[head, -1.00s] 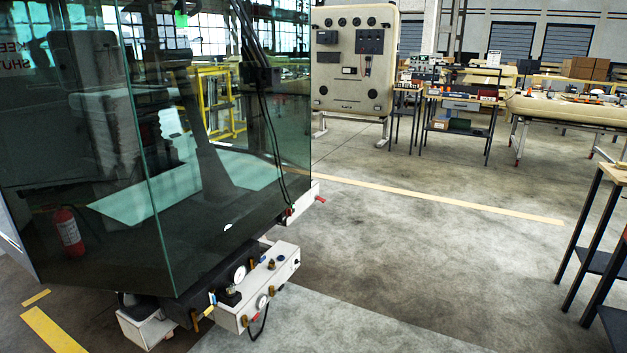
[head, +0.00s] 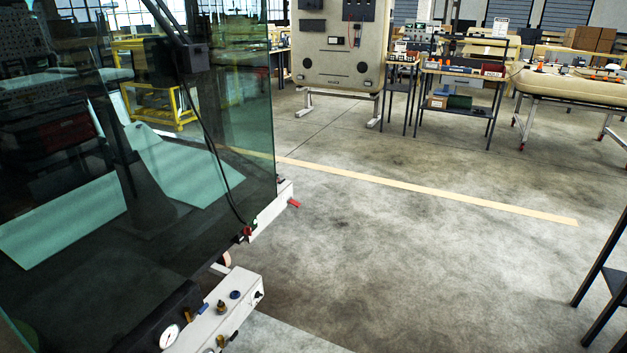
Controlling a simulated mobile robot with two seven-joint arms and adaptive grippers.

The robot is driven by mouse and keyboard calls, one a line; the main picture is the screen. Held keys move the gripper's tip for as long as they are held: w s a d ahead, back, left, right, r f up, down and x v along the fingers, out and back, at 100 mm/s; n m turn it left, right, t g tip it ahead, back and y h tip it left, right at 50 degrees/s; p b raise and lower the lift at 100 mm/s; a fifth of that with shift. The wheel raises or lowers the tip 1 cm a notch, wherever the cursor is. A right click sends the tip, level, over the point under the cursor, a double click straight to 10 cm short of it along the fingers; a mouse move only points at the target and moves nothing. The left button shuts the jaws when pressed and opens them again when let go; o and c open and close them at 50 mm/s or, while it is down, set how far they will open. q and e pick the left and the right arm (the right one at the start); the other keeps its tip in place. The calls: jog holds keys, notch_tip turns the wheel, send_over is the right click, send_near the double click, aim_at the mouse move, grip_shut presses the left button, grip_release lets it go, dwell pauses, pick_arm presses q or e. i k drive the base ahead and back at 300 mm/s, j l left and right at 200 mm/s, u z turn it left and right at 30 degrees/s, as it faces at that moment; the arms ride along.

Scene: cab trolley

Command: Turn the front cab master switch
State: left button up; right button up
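The glass-sided cab (head: 235,130) fills the left of the head view. A white control box (head: 212,325) sits low at its near corner, with a dial gauge (head: 170,336), a dark blue knob (head: 235,295) and a brass fitting (head: 221,306). Farther along, a white bar (head: 268,212) carries a red handle (head: 294,204) at its outer end and a small red part (head: 247,231) at its inner end. I cannot tell which of these parts, if any, is the front cab master switch. Neither gripper is in view.
A beige panel stand (head: 335,65) stands at the back. Right of it are a loaded bench (head: 462,72) and a long beige table (head: 560,88). A dark-legged table (head: 605,280) is at the right edge. The floor (head: 420,240) between is clear, crossed by a yellow line (head: 420,188).

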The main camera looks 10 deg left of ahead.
aim_at(248, 229)
jog(key=i, duration=1.65)
